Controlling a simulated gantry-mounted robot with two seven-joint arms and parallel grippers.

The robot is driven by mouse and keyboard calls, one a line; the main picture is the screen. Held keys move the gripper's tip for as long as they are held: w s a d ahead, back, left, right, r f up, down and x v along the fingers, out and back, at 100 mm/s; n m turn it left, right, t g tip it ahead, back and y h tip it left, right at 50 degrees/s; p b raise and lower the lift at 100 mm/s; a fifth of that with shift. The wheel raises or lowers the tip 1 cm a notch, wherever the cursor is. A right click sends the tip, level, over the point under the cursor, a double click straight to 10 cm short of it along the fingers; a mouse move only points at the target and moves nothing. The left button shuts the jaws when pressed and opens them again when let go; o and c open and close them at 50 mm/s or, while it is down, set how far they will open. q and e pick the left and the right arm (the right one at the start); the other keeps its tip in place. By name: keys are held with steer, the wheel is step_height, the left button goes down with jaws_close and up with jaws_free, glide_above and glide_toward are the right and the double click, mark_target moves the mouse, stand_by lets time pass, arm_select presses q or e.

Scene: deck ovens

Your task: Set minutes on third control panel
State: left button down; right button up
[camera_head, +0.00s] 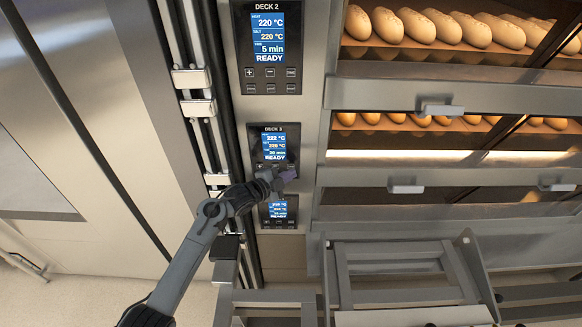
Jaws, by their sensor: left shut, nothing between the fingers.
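The third control panel (274,142), labelled DECK 3, is in the middle of the head view. Its lit blue screen shows temperature lines, a minutes line that looks like 20 min, and READY. My left gripper (284,176) is shut and empty at the panel's lower edge, covering most of its buttons. I cannot tell whether the fingertips touch a button. My right gripper is not in view.
The DECK 2 panel (268,48) is above and reads 220 °C, 5 min and READY. Another lit panel (278,210) is below. Oven decks with bread loaves (447,26) and door handles (441,109) are to the right. Vertical pipes (194,100) run to the left.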

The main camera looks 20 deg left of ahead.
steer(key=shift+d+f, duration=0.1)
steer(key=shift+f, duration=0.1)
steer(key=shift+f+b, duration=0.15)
steer(key=shift+b, duration=0.2)
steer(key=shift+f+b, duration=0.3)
stand_by(0.7)
stand_by(0.4)
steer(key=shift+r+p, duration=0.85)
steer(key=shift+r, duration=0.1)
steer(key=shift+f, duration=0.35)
stand_by(0.3)
